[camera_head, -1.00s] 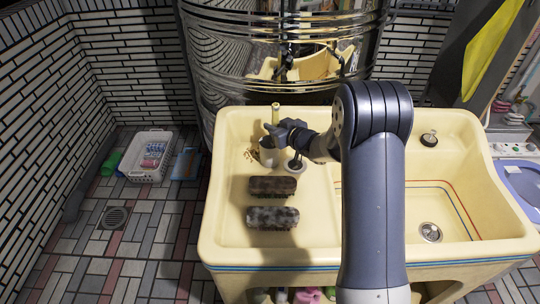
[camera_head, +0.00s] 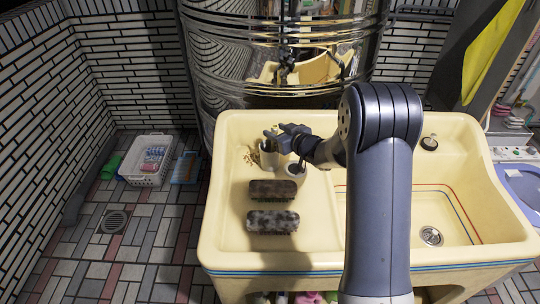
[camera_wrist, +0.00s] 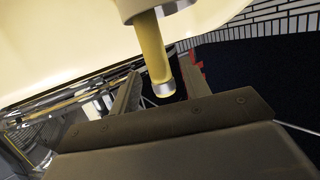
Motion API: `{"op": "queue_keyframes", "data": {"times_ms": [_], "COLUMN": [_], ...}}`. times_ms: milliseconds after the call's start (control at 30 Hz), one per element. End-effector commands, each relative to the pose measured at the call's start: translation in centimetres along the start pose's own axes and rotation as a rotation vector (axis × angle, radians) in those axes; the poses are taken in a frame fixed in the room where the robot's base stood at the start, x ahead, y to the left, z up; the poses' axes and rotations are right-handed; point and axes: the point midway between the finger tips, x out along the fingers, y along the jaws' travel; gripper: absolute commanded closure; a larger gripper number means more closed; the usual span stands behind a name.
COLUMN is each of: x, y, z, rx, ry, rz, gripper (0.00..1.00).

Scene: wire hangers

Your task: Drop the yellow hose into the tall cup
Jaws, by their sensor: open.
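The yellow hose (camera_wrist: 153,48) shows in the wrist view with its silver end pointing toward my gripper (camera_wrist: 160,82). Its other end goes into the round mouth of a pale cup (camera_wrist: 150,9). My gripper is open, with its fingers on either side of the hose end. In the head view my gripper (camera_head: 276,138) is just above the tall whitish cup (camera_head: 268,158) at the back left of the sink. The hose cannot be made out there. A shorter white cup (camera_head: 295,172) stands beside the tall one, to its right.
Two dark brushes (camera_head: 272,190) (camera_head: 272,221) lie in front of the cups on the cream sink (camera_head: 225,200). A shiny metal drum (camera_head: 230,70) stands close behind. The basin at right (camera_head: 465,205) is empty.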

Motion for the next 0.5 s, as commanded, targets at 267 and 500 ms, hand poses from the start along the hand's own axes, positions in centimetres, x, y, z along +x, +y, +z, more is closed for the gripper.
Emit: {"op": "queue_keyframes", "data": {"times_ms": [267,500], "x": [-5.7,-8.7], "y": [0.1,0.0], "z": [0.0,0.0], "rx": [0.0,0.0], "ry": [0.0,0.0], "rz": [0.004,0.002], "gripper": [0.55,0.55]}}
